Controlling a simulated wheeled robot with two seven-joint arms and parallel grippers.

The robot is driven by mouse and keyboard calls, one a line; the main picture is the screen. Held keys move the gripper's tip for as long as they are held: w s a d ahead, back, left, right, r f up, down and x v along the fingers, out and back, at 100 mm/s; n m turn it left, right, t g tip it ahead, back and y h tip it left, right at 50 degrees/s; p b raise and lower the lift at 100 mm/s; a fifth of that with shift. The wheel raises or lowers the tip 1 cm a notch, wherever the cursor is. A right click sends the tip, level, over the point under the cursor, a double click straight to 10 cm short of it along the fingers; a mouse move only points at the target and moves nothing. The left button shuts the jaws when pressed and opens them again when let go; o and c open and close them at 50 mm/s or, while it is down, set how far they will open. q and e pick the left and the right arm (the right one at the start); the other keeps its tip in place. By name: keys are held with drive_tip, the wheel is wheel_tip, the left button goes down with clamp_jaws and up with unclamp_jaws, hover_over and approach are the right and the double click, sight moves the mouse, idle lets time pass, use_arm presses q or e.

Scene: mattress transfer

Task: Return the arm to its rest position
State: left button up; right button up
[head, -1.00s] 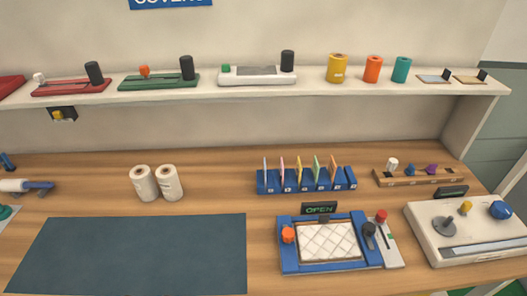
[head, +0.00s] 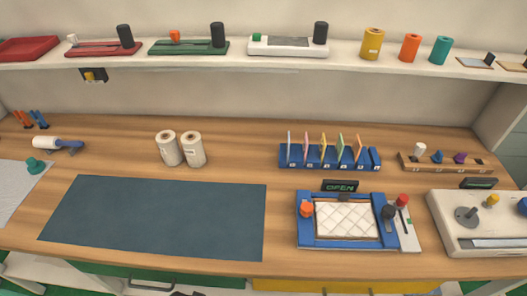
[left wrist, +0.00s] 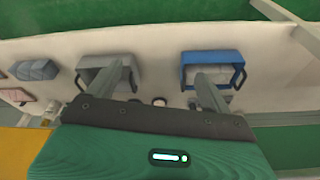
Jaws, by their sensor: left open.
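My left gripper (left wrist: 163,78) shows in the left wrist view with its two fingers spread apart and nothing between them. Beyond the fingers are a grey open-fronted bin (left wrist: 98,62) and a blue bin (left wrist: 196,60) with pale contents, both on a light surface. The fingers overlap them in the picture; I cannot tell the distance. Neither arm shows clearly in the head view. My right gripper is not in view. In the head view, a white quilted pad (head: 346,220) lies in a blue frame (head: 304,235) behind which stands an "OPEN" sign (head: 340,186).
The wooden worktop (head: 120,160) holds a dark mat (head: 155,218), two white rolls (head: 193,149), a blue card rack (head: 330,164) and a white control box (head: 475,240). A loaded shelf (head: 200,62) runs above. Green and yellow drawer fronts (head: 330,285) show below the front edge.

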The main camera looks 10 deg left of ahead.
use_arm(q)
drive_tip(key=s+a+f, duration=0.1)
drive_tip(key=s+f, duration=0.3)
drive_tip(key=f, duration=0.5)
drive_tip(key=s+f, duration=0.5)
drive_tip(key=f, duration=0.4)
drive_tip(key=s+a+f+g, duration=0.1)
drive_tip(key=s+a+f, duration=0.1)
drive_tip(key=s+f, duration=0.6)
drive_tip(key=s, duration=0.4)
drive_tip(key=shift+a+f+g, duration=0.15)
drive_tip(key=shift+a+g, duration=0.15)
drive_tip(key=shift+a, duration=0.1)
drive_tip(key=shift+s, duration=0.1)
